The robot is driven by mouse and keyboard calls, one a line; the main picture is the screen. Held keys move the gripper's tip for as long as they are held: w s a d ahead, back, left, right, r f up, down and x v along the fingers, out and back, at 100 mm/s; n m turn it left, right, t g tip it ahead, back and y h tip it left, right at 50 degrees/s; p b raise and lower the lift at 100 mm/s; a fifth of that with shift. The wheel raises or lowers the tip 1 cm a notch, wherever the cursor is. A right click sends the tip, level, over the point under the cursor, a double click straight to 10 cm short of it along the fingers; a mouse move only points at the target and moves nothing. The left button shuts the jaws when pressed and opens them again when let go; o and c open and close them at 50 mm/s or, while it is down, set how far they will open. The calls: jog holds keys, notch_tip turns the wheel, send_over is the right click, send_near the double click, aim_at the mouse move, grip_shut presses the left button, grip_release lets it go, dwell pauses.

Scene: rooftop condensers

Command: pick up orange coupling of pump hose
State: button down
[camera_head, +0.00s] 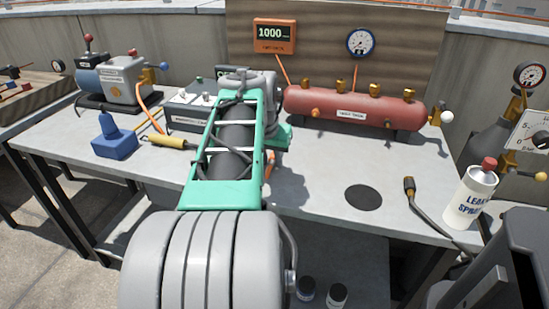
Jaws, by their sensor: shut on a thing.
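The pump (115,80) stands at the back left of the table, blue and light grey, with an orange hose (145,100) running from it down to the right, behind my arm. My gripper (271,152) is mostly hidden behind my own green and grey arm, low over the middle of the table. A small piece of orange, which I take for the coupling (269,165), shows just under it. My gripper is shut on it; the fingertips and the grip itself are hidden.
A red tank (350,107) with brass valves lies at the back right. A blue block (114,140) and a yellow-handled tool (168,142) lie left of my arm. A leak spray can (470,196) and a black-cabled probe (410,190) are at right. A dark disc (363,197) lies on otherwise clear tabletop.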

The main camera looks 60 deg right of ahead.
aim_at(273, 156)
jog(key=shift+r, duration=0.1)
jog(key=shift+r, duration=0.3)
notch_tip(273, 156, up, 3)
jog(key=shift+f+p, duration=0.1)
jog(key=shift+p, duration=0.75)
jog(key=s+a+r+p, duration=0.1)
jog(key=s+a+r, duration=0.8)
jog(key=s, duration=0.1)
jog(key=shift+s+r, duration=0.2)
jog(key=shift+s, duration=0.2)
